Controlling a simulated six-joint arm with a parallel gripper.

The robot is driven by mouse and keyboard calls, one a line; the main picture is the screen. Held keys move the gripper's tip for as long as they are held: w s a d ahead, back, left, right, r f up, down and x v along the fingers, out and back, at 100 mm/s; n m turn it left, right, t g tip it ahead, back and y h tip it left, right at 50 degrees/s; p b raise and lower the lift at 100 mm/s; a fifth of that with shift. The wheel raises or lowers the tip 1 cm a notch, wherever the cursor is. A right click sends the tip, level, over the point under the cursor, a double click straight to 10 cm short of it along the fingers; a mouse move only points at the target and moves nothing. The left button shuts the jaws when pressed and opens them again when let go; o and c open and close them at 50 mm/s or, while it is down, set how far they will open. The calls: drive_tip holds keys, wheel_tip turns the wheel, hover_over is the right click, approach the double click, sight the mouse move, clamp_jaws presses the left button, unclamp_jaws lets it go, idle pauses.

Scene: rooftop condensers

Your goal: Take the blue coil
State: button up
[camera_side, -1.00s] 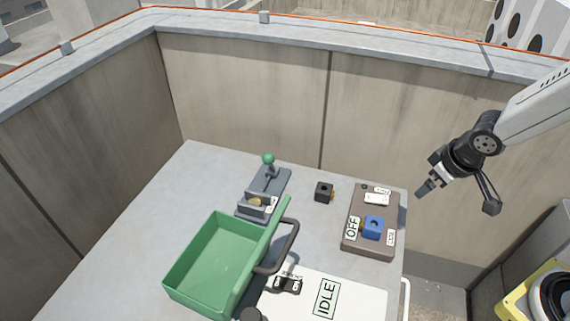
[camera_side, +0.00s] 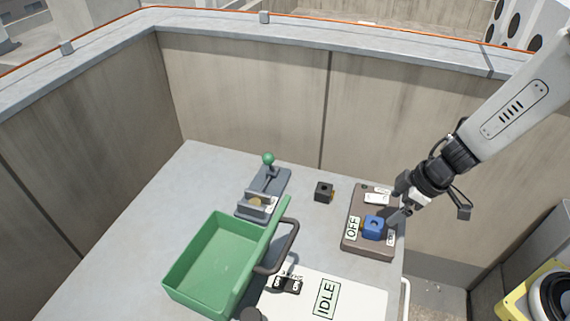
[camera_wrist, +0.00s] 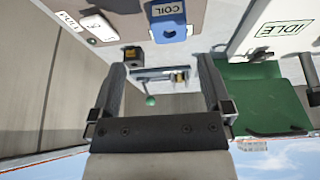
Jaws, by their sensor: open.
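The blue coil (camera_side: 373,228) is a small blue block with a dark hole on top. It sits on the brown board (camera_side: 357,246), between an OFF label on its left and a white label on its right. In the wrist view the blue coil (camera_wrist: 168,22) shows at the top, with a label reading COIL. My gripper (camera_side: 398,204) is open, tilted, just behind and to the right of the coil in the side view. In the wrist view its two fingers (camera_wrist: 163,85) are spread wide with nothing between them. I cannot tell whether a finger touches the coil.
A dark block (camera_side: 323,191) stands left of the board. A grey fixture with a green-knobbed lever (camera_side: 268,160) stands farther left. A green bin (camera_side: 190,262) with a dark handle is at the front, beside a white panel marked IDLE (camera_side: 350,301). Concrete walls enclose the back.

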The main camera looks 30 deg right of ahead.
sight(373, 224)
drive_tip(key=shift+s+a+f, duration=0.2)
drive_tip(key=shift+s+a, duration=0.05)
drive_tip(key=shift+a, duration=0.05)
drive_tip(key=shift+f, duration=0.2)
drive_tip(key=shift+x, duration=1.1)
drive_tip(key=shift+w+a+f, duration=0.1)
drive_tip(key=shift+a+f, duration=0.05)
drive_tip(key=shift+a, duration=0.05)
drive_tip(key=shift+x, duration=2.4)
drive_tip(key=shift+a, duration=0.15)
clamp_jaws()
